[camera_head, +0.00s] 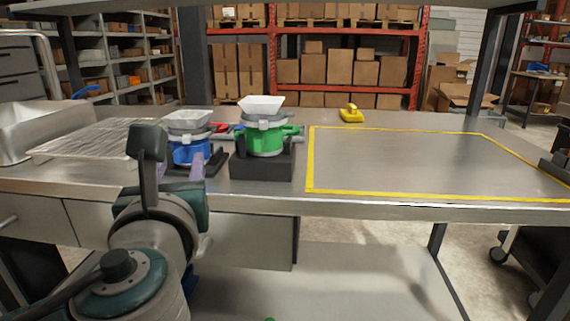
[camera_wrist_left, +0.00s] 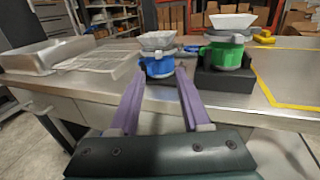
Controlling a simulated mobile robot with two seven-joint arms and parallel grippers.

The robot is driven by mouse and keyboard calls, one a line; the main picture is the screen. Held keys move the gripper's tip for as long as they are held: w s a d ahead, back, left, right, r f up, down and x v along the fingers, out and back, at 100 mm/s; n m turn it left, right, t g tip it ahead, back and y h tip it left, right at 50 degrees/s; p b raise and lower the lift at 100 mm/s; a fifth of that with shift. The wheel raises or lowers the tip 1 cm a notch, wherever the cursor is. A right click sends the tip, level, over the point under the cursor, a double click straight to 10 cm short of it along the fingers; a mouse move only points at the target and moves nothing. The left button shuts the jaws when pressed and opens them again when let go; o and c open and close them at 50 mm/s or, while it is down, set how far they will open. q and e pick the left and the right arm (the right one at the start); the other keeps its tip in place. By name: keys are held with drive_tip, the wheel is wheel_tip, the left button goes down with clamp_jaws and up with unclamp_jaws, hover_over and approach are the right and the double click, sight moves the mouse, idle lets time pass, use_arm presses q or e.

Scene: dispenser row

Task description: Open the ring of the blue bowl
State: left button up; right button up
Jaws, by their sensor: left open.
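The blue bowl (camera_head: 186,153) sits in a dark holder on the bench, left of the green bowl. A grey ring (camera_head: 189,135) lies around its top, under a pale angular hopper (camera_head: 187,119). The blue bowl also shows in the left wrist view (camera_wrist_left: 158,66), straight ahead between the fingers. My left gripper (camera_wrist_left: 160,79) is open and empty, with purple fingers pointing at the blue bowl from the front. In the head view my left arm hides part of the holder and the bowl's lower left. My right gripper is not in view.
The green bowl (camera_head: 265,140) stands in a black holder (camera_head: 262,168) close to the right. A wire rack (camera_head: 95,140) and metal basin (camera_head: 40,128) are at left. A yellow object (camera_head: 351,114) lies at the back. The yellow-taped area (camera_head: 420,162) is clear.

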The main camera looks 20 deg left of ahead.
sight(186, 138)
use_arm(q)
drive_tip(key=b+x, duration=0.1)
drive_tip(key=x, duration=0.9)
drive_tip(key=shift+s+a+r+b, duration=0.1)
drive_tip(key=shift+s+b, duration=0.05)
drive_tip(key=shift+b, duration=0.25)
clamp_jaws()
